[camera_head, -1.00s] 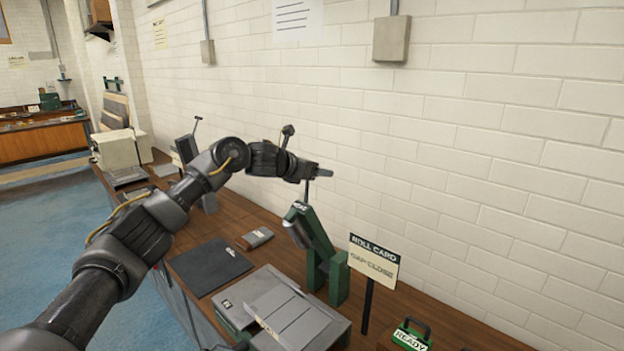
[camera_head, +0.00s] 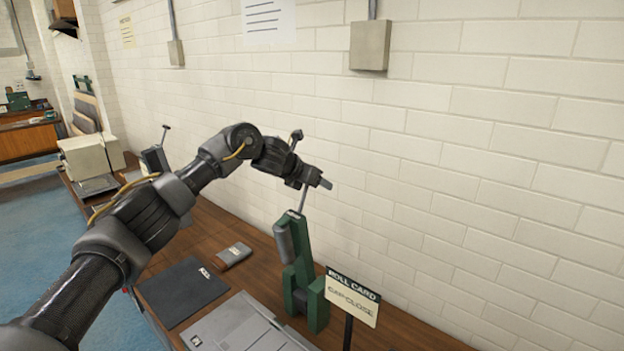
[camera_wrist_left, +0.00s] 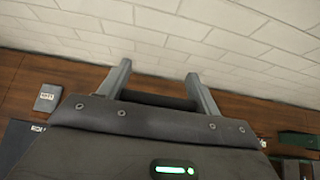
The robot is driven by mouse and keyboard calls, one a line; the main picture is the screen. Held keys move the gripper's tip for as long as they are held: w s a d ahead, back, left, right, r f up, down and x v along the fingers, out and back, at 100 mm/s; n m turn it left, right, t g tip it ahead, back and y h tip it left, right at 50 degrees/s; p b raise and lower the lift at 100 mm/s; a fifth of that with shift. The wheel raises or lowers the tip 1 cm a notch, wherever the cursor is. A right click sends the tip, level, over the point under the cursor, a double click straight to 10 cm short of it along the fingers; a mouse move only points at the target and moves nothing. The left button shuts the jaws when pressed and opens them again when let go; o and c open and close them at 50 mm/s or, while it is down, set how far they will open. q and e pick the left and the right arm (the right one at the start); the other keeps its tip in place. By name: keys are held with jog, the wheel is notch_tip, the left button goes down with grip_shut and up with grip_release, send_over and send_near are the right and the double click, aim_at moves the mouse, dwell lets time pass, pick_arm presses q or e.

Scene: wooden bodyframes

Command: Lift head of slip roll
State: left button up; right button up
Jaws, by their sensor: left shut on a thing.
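The slip roll (camera_head: 308,298) has a green stand on the wooden bench. Its head (camera_head: 290,240), a green arm with a grey roller, stands nearly upright on that stand. A thin metal rod (camera_head: 303,200) rises from the head's top to my left gripper (camera_head: 322,183). The gripper is shut on the head's handle, which is mostly hidden by the fingers in the head view. In the left wrist view, a dark bar lies between the two fingers of the gripper (camera_wrist_left: 157,72). My right gripper is in neither view.
A roll card sign (camera_head: 352,298) reading "gap close" stands on a post right of the slip roll. A dark mat (camera_head: 182,292), a small grey box (camera_head: 234,255) and grey plates (camera_head: 240,325) lie on the bench. The brick wall (camera_head: 450,180) runs close behind.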

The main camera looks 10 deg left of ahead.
pick_arm(q)
jog(key=shift+s+f, duration=0.15)
jog(key=shift+f, duration=0.55)
jog(key=o, duration=1)
jog(key=shift+d, duration=0.1)
jog(key=shift+o, duration=1.4)
jog(key=shift+w, duration=0.2)
jog(key=shift+o, duration=0.5)
jog(key=shift+w, duration=0.3)
jog(key=b+v, duration=0.5)
jog(key=v, duration=0.6)
jog(key=shift+r, duration=0.15)
jog(key=shift+w, duration=0.1)
jog(key=shift+d, duration=0.15)
